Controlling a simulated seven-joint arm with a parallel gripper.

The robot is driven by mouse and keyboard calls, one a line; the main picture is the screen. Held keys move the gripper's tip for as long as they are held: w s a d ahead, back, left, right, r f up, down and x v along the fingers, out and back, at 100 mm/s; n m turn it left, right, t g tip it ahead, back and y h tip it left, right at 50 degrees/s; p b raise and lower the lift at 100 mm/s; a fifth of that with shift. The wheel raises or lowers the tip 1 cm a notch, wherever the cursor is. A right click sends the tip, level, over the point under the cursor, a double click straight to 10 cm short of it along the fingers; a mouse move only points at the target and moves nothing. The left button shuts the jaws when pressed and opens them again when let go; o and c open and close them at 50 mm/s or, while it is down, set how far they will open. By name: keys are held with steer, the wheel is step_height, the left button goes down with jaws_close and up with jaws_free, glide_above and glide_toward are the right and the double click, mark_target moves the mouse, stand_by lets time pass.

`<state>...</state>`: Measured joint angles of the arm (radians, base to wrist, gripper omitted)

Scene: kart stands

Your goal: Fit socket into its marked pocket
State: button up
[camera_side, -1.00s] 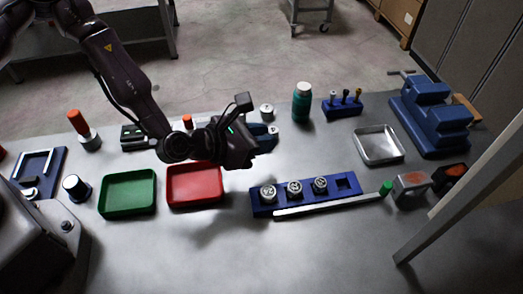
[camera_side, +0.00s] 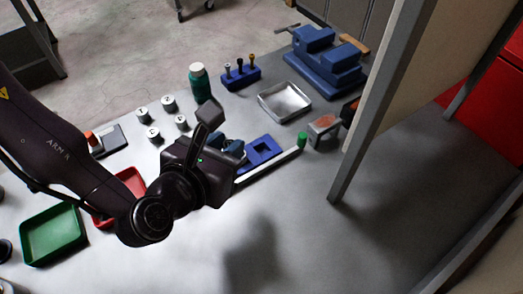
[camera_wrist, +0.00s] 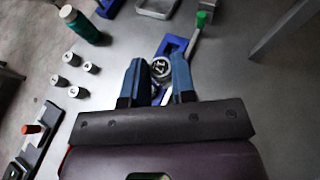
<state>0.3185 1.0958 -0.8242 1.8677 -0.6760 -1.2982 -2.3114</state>
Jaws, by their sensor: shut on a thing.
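My gripper (camera_wrist: 158,62) has its two blue fingers on either side of a round metal socket (camera_wrist: 161,69) with a dark mark on top. In the side view my gripper (camera_side: 236,150) is over the left part of the blue rack (camera_side: 277,150), and its body hides that part and the socket. One square pocket (camera_side: 263,150) shows empty in the rack. The rack also shows beyond the fingertips in the wrist view (camera_wrist: 178,42). I cannot tell how high the socket is or whether it touches the rack.
A white bar (camera_side: 271,165) with a green end (camera_side: 302,139) lies along the rack's front. Several loose sockets (camera_side: 169,103) stand to the left, with a green bottle (camera_side: 199,80) behind. A metal tray (camera_side: 286,101) is behind the rack. The front table is clear.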

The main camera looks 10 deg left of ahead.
steer(key=n+y, duration=0.8)
steer(key=y, duration=0.1)
glide_above(264, 155)
steer(key=f, duration=0.7)
steer(key=shift+s+a+f, duration=0.1)
steer(key=shift+s+a, duration=0.05)
steer(key=shift+a, duration=0.05)
steer(key=shift+d+f, duration=0.1)
steer(key=shift+f, duration=0.15)
steer(key=shift+w+f+m+h, duration=0.2)
steer(key=shift+f+m+h, duration=0.1)
steer(key=shift+f, duration=1.25)
steer(key=shift+f, duration=0.1)
steer(key=o, duration=0.6)
steer(key=shift+f, duration=0.1)
steer(key=shift+o, duration=0.2)
